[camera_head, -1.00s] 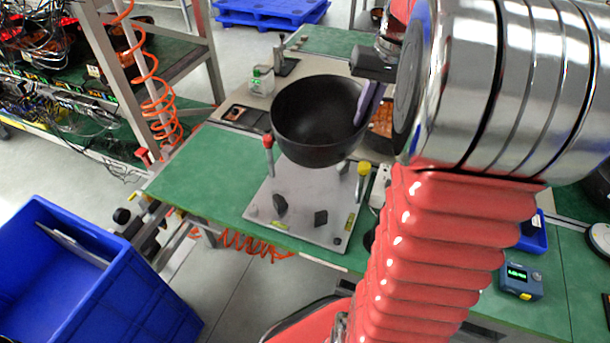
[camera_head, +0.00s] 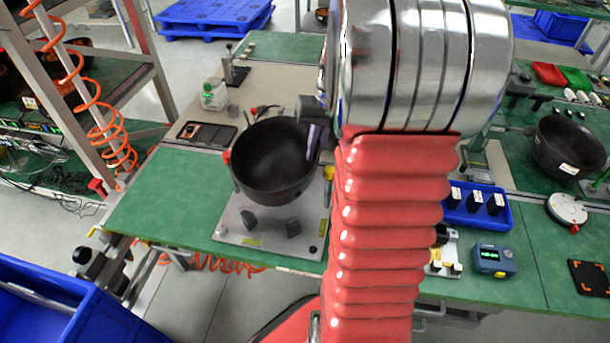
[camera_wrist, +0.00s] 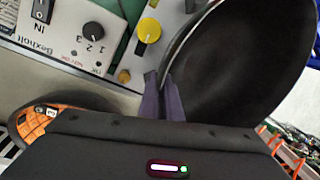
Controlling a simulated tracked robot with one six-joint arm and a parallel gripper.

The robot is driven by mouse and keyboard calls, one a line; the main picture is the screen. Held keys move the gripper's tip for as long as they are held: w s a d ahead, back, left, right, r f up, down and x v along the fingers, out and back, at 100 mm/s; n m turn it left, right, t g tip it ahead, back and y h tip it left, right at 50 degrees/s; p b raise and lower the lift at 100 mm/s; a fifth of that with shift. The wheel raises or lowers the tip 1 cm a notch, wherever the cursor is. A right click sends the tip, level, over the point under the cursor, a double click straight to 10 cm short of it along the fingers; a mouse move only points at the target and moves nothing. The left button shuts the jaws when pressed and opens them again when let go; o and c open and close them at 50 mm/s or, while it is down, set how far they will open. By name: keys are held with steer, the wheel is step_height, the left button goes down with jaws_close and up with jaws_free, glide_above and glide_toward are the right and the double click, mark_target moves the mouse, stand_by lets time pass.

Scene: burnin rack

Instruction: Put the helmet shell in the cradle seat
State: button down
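The helmet shell (camera_head: 268,160) is a black, bowl-like piece, open side up, over the back part of the cradle seat. The cradle seat is a light grey plate (camera_head: 232,228) with dark blocks and red- and yellow-topped posts on the green bench. My gripper (camera_head: 314,142) is at the shell's right side, partly hidden behind my arm. In the wrist view the fingers (camera_wrist: 165,100) are closed at the rim of the shell (camera_wrist: 235,60). The shell hides the back of the plate; I cannot tell whether it touches the posts.
A second black bowl (camera_head: 570,148) with a white label stands on the right bench. A blue tray (camera_head: 478,206) with black parts and a small blue meter (camera_head: 494,260) lie right of my arm. A bottle (camera_head: 214,95) and a dark tablet-like item (camera_head: 207,134) are behind the plate.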

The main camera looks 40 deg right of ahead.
steer(key=shift+d+x, duration=0.15)
steer(key=shift+x, duration=0.65)
steer(key=shift+d+x, duration=0.15)
steer(key=shift+x, duration=0.65)
steer(key=shift+s+f, duration=0.15)
steer(key=shift+d+x, duration=0.15)
steer(key=shift+x, duration=0.75)
steer(key=shift+d+x, duration=0.15)
steer(key=shift+x, duration=0.75)
steer(key=shift+s, duration=0.2)
steer(key=c, duration=2)
jaws_free()
steer(key=shift+f, duration=0.1)
steer(key=v, duration=1.2)
